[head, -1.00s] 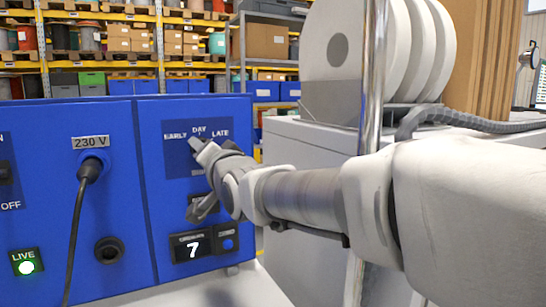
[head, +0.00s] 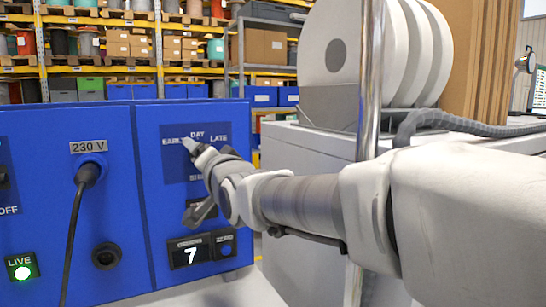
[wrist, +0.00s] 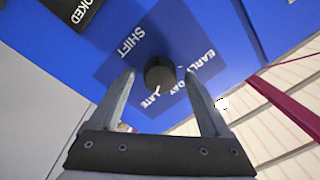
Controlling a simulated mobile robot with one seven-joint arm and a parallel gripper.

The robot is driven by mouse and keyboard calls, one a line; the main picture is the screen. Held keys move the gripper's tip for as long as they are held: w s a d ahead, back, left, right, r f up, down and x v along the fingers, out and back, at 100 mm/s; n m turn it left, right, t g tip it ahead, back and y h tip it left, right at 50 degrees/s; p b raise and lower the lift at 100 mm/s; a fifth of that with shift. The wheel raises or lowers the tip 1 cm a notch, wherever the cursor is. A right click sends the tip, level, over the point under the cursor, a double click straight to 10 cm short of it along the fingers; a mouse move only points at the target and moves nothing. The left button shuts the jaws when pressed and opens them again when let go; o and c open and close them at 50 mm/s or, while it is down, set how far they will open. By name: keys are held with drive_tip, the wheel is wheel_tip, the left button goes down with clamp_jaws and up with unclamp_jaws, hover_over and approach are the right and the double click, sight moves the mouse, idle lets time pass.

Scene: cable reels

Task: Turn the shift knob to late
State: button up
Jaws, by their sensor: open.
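The black shift knob (wrist: 160,72) is on a dark blue plate (wrist: 112,70) with the words EARLY, DAY, LATE and SHIFT. A pale mark on the knob's edge is on the side of the LATE word in the wrist view; the exact setting is hard to tell. My gripper (wrist: 160,76) is open, with one finger on each side of the knob; I cannot tell if either touches it. In the head view my gripper (head: 193,178) is in front of the blue panel (head: 147,262) and hides the knob.
A 230 V socket with a black plug (head: 89,174) and hanging cable is left of the plate. A display reading 7 (head: 189,254) is below it. A metal pole (head: 369,80) and a grey cabinet (head: 310,150) with large white reels stand right.

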drive_tip(key=shift+s, duration=0.1)
drive_tip(key=b+v, duration=0.1)
drive_tip(key=v, duration=1.6)
drive_tip(key=s+d+f+n+g+h+p, duration=0.15)
drive_tip(key=d+f+g+h, duration=0.25)
drive_tip(key=d+f+h, duration=0.65)
drive_tip(key=s+d+f+n+g+p, duration=0.1)
drive_tip(key=s+d+f+g, duration=0.4)
drive_tip(key=s+d+f, duration=0.5)
drive_tip(key=shift+s+d+f+g, duration=0.35)
drive_tip(key=shift+d+f, duration=0.25)
drive_tip(key=shift+d, duration=0.25)
drive_tip(key=shift+n+y, duration=0.25)
